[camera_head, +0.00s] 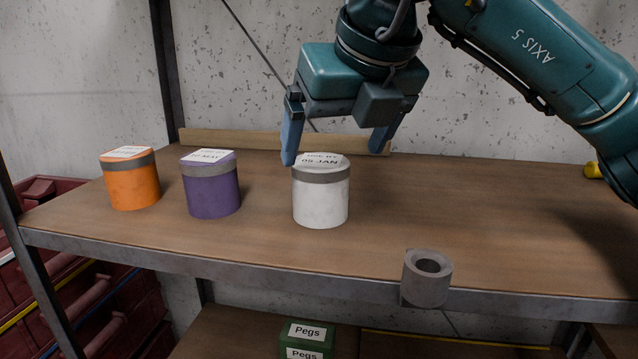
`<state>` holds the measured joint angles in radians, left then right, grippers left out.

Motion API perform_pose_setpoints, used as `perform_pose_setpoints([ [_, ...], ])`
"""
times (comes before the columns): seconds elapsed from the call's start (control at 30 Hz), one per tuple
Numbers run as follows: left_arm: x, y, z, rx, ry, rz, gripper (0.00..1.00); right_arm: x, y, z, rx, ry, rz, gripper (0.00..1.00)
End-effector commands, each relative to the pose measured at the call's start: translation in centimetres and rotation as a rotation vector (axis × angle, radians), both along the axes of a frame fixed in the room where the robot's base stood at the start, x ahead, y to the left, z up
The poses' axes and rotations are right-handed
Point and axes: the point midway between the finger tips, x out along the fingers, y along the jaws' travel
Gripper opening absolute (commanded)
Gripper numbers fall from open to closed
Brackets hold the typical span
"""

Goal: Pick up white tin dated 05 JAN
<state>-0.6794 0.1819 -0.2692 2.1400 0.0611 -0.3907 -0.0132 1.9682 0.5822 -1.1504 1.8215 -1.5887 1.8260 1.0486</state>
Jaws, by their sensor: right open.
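The white tin (320,205) stands upright on the wooden shelf, with a grey band and a lid label reading 05 JAN. My right gripper (335,154) is open above and behind the tin, pointing down. Its left finger is close to the tin's upper left edge, and its right finger is to the right and farther back. I cannot tell whether the left finger touches the tin. Nothing is held between the fingers. My left gripper is not in view.
A purple tin (212,193) and an orange tin (131,184) stand to the left on the shelf (460,215). A grey hollow cylinder (426,279) is at the front edge. A wooden strip (235,140) runs along the back. Shelf space right of the white tin is clear.

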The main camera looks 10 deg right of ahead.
Motion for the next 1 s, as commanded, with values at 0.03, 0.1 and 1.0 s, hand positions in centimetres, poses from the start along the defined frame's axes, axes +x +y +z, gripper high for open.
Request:
perform_pose_setpoints([
  [0.03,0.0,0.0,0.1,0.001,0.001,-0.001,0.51,0.5,0.1,-0.6,0.000,0.002,-0.001,0.90],
  [0.1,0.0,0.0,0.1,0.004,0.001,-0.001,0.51,0.9,0.1,-1.3,0.000,0.002,-0.001,0.90],
  [1.0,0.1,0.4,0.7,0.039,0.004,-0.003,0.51,4.2,1.4,-6.0,0.001,-0.002,-0.001,0.81],
])
